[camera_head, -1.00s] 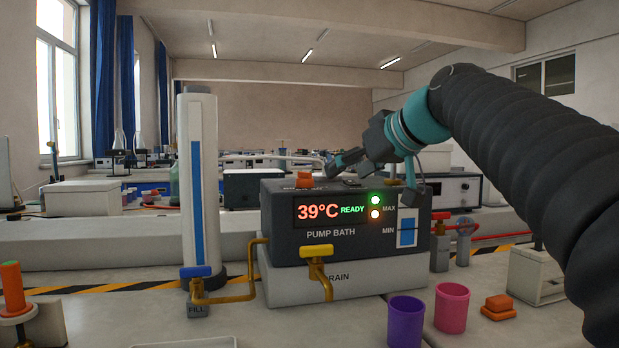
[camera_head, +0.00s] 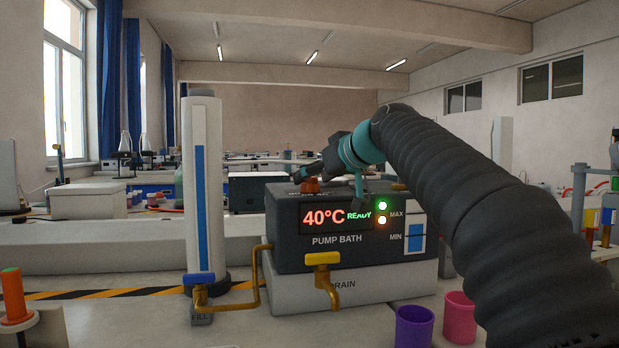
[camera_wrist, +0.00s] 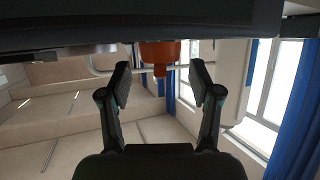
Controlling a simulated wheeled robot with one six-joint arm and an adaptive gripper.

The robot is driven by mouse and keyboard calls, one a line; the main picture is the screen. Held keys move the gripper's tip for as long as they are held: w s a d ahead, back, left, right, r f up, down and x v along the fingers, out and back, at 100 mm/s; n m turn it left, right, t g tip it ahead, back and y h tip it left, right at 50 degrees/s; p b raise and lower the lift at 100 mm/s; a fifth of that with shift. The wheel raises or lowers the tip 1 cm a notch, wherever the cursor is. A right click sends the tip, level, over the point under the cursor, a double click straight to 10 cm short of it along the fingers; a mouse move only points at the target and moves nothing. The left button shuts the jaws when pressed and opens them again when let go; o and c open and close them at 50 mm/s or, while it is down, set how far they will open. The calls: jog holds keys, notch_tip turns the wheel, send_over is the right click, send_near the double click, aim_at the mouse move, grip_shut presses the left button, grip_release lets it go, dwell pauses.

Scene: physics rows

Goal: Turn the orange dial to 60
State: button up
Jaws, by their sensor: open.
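The orange dial (camera_head: 310,186) stands on top of the dark pump bath (camera_head: 290,230), near its left end. The bath's display (camera_head: 323,217) reads 40°C and READY, with a green and an orange light beside it. My gripper (camera_head: 297,172) is at the top of the bath, close by the dial, partly hidden by its own links. In the wrist view, the picture is upside down. My gripper (camera_wrist: 163,72) is open there, its fingers spread. The dial (camera_wrist: 160,52) hangs centred in line with the gap, around the fingertips; no finger clearly touches it.
A tall white column (camera_head: 203,150) stands left of the bath, with a blue-handled fill tap (camera_head: 198,278). A yellow drain tap (camera_head: 322,259) juts from the bath's front. Purple (camera_head: 414,327) and pink (camera_head: 459,318) cups stand in front, right. My arm covers the right side.

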jog(key=shift+x, duration=1.1)
jog(key=c, duration=1.1)
